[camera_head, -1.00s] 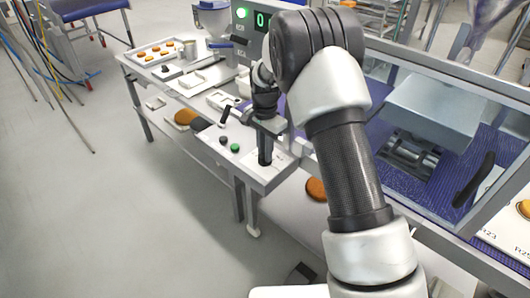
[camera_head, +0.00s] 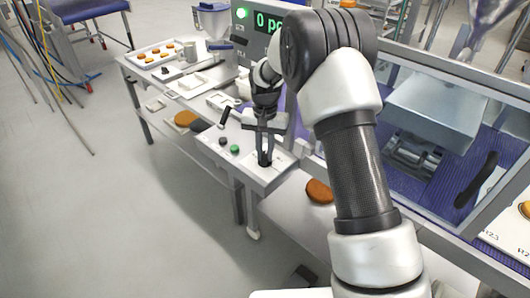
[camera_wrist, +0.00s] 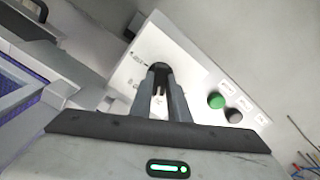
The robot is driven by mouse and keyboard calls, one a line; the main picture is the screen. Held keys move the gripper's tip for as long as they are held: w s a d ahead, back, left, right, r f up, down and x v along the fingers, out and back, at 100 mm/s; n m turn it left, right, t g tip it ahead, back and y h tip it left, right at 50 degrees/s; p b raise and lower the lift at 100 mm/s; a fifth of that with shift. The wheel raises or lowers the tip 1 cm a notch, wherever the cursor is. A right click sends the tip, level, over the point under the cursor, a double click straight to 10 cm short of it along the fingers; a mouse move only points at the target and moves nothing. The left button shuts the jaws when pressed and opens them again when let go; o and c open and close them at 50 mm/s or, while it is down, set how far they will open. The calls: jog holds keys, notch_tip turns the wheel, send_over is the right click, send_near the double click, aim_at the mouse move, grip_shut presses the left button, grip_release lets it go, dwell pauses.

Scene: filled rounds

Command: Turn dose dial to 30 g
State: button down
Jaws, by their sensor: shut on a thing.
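The dose dial (camera_wrist: 157,67) is a dark round knob on a light control panel with small printed marks beside it. In the head view the dial (camera_head: 265,162) is mostly hidden under my fingers. My gripper (camera_head: 265,152) points down onto the panel and is shut on the dial. In the wrist view my gripper (camera_wrist: 162,80) has its two dark fingers close together at the knob. The dial's pointer and its setting cannot be read.
A green button (camera_head: 235,149) and a dark button (camera_head: 222,141) sit left of the dial. A display (camera_head: 268,22) at the back reads "0" with partly hidden letters. A glazed machine guard (camera_head: 440,75) stands to the right.

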aim_at(265, 155)
dwell(0.3)
jog(key=c, duration=1.7)
grip_release()
notch_tip(265, 155, up, 8)
jog(key=shift+f, duration=0.2)
